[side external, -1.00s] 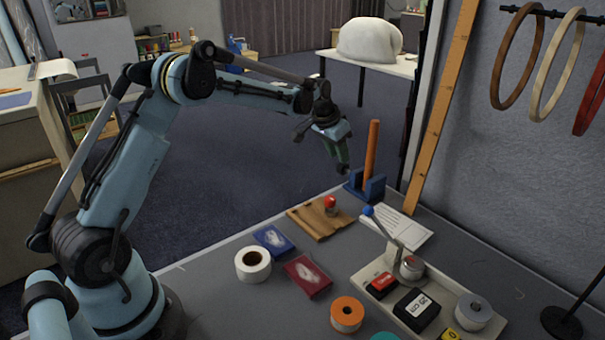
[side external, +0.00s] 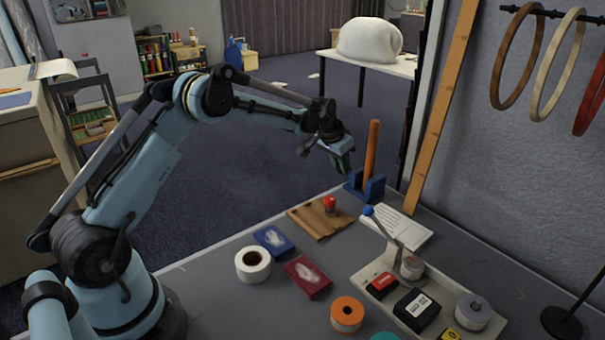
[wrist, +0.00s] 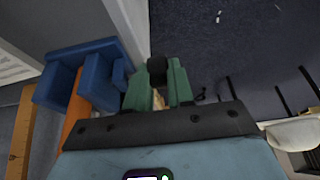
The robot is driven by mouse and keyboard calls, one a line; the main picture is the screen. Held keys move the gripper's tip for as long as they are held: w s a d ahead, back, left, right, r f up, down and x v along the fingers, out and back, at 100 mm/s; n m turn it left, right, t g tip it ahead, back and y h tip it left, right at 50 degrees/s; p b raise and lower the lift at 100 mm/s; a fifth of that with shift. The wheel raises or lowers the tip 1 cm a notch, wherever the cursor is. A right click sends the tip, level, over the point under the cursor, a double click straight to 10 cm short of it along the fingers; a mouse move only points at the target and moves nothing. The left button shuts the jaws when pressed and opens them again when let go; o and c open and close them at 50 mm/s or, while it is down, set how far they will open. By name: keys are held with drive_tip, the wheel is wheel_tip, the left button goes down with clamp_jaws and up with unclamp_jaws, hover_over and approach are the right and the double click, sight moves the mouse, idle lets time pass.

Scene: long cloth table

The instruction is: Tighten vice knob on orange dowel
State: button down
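The orange dowel (side external: 371,149) stands upright in the blue vice (side external: 374,188) at the table's far edge. In the wrist view the blue vice (wrist: 62,58) and orange dowel (wrist: 76,118) are at the left. A black knob (wrist: 157,70) shows between the tips of my green gripper fingers (wrist: 158,82), to the right of the vice. The fingers stand apart with a narrow gap; I cannot tell whether they touch the knob. In the side view my gripper (side external: 346,163) is just left of the vice, level with the dowel's lower part, and the knob is not discernible.
A wooden board with a red knob (side external: 328,207) lies before the vice, near a paper sheet (side external: 396,228). A tray (side external: 490,333) holds a blue-tipped lever and boxes. Tape rolls and small packets lie nearer. A wooden ruler (side external: 438,110) leans close on the right.

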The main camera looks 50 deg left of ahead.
drive_tip(key=shift+s, duration=0.1)
drive_tip(key=t, duration=0.5)
drive_tip(key=shift+s+f+t, duration=0.25)
drive_tip(key=shift+s+t, duration=0.05)
drive_tip(key=shift+s, duration=0.1)
drive_tip(key=shift+s+f+t, duration=0.1)
drive_tip(key=shift+f+t, duration=0.1)
drive_tip(key=shift+t, duration=1.05)
drive_tip(key=shift+s+f+t, duration=0.1)
drive_tip(key=shift+f+t, duration=0.05)
drive_tip(key=shift+t, duration=1.1)
drive_tip(key=shift+w+t, duration=0.1)
drive_tip(key=shift+t, duration=0.2)
drive_tip(key=c, duration=1.3)
unclamp_jaws()
drive_tip(key=shift+o, duration=0.2)
